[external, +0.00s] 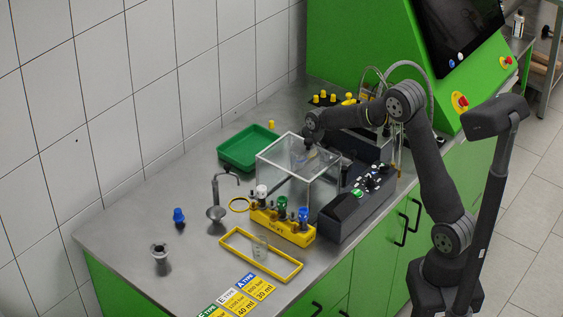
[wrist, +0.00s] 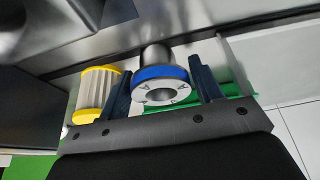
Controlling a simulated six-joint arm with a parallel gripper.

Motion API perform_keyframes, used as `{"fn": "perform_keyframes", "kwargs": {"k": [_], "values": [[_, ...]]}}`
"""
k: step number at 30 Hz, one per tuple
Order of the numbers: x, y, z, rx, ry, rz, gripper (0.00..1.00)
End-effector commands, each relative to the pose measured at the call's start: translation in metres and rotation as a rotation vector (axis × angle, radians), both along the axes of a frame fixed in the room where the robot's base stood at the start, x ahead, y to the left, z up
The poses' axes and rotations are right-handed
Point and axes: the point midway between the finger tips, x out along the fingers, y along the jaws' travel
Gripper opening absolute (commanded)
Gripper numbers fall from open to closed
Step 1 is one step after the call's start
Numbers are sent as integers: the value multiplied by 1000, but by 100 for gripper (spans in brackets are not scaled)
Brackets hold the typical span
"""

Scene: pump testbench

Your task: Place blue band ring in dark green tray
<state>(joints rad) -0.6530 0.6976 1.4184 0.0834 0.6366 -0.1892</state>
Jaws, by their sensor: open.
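The blue band ring (wrist: 161,74), a grey metal flange with a centre hole and a blue band, shows in the wrist view. It lies between the two dark fingers of my gripper (wrist: 162,88), which stand apart on either side of it; I cannot tell whether they touch it. In the external view my gripper (external: 309,143) is over the clear box, and the ring there is too small to make out. The dark green tray (external: 232,160) lies on the bench to the left of the box and looks empty.
The clear-walled box (external: 327,187) is below my gripper. A yellow-ended filter (wrist: 96,92) is left of the fingers in the wrist view. A yellow rack (external: 283,226) with several coloured-top parts stands in front. The bench left of the tray is mostly clear.

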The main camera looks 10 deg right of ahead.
Motion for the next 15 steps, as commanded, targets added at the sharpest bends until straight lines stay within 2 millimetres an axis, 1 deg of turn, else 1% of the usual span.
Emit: {"fn": "perform_keyframes", "kwargs": {"k": [3,4,6,8,9,10,11,15], "values": [[0,0,0,0,0,0,60],[0,0,0,0,0,0,56],[0,0,0,0,0,0,42],[0,0,0,0,0,0,30],[0,0,0,0,0,0,22],[0,0,1,1,-1,0,21],[0,0,1,1,-1,0,17],[0,0,1,1,-1,0,17]]}}
